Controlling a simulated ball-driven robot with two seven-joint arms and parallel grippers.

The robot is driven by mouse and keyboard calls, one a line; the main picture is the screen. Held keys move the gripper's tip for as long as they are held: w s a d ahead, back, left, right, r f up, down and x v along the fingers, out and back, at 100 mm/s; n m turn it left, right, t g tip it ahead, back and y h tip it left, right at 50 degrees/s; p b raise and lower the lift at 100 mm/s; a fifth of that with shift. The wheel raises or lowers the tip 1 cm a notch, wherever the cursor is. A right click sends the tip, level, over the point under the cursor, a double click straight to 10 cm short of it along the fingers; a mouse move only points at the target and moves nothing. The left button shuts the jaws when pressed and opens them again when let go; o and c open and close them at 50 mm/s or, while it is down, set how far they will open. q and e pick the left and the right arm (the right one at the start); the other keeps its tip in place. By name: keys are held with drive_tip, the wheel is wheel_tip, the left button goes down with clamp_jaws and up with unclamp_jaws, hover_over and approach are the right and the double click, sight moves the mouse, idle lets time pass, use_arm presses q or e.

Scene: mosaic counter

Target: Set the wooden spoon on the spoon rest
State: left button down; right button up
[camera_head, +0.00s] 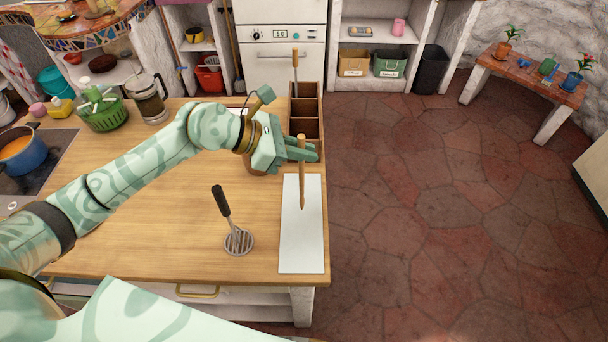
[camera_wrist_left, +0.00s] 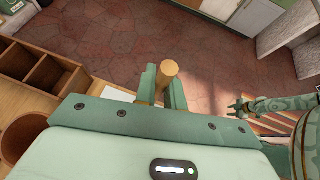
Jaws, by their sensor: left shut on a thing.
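My left gripper (camera_head: 306,153) is shut on the wooden spoon (camera_head: 302,186). The spoon hangs upright above a white flat rectangular slab (camera_head: 301,245). I cannot tell if this slab is the spoon rest, or if the spoon touches it. In the left wrist view the round end of the spoon's handle (camera_wrist_left: 168,69) stands between the two fingers (camera_wrist_left: 165,90). My right gripper (camera_wrist_left: 240,107) shows small at the right of the left wrist view, with its fingers apart and nothing seen in them.
A wooden compartment box (camera_head: 306,107) stands just behind the gripper, with an upright wooden-handled utensil (camera_head: 295,72) in it. A blue pot (camera_head: 22,152) is at far left. The counter's (camera_head: 150,225) front middle is clear.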

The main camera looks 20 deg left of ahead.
sight(303, 166)
use_arm(q)
wheel_tip(303, 166, down, 5)
drive_tip(key=shift+w+r, duration=0.1)
use_arm(e)
drive_tip(key=shift+w, duration=0.1)
drive_tip(key=shift+f, duration=0.1)
use_arm(q)
drive_tip(key=c, duration=1.9)
unclamp_jaws()
drive_tip(key=shift+f, duration=0.3)
drive_tip(key=o, duration=0.4)
drive_tip(key=shift+r, duration=0.1)
